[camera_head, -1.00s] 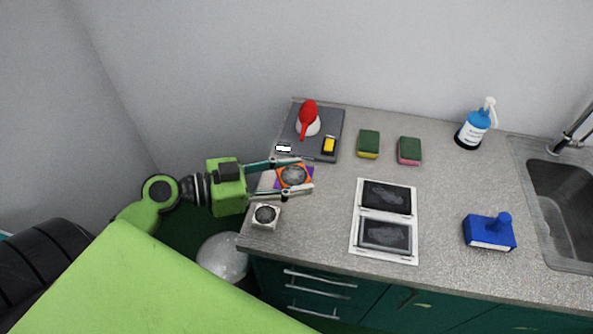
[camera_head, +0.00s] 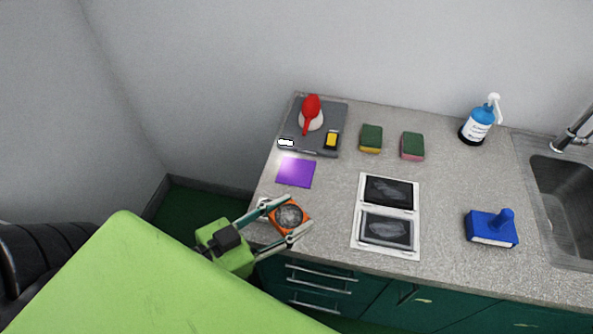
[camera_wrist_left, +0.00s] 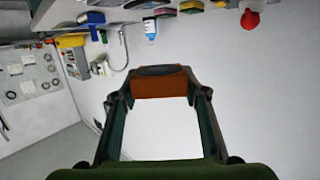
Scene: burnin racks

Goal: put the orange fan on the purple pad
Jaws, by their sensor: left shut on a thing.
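The orange fan (camera_head: 289,216) has an orange square frame and a grey round centre. My left gripper (camera_head: 286,217) is shut on it, one finger on each side, near the front left corner of the counter. In the left wrist view the fan (camera_wrist_left: 160,84) sits between the fingertips, seen edge-on. Its height above the counter is hard to tell. The purple pad (camera_head: 296,172) lies flat and bare on the counter, behind the fan and apart from it. My right gripper is not in view.
A grey tray (camera_head: 333,113) with a red-and-white item and a yellow item lies behind the pad. A white double-framed panel (camera_head: 357,233) lies right of the fan. Two sponges (camera_head: 371,139), a blue bottle (camera_head: 478,124), a blue block (camera_head: 491,229) and a sink (camera_head: 562,190) are further off.

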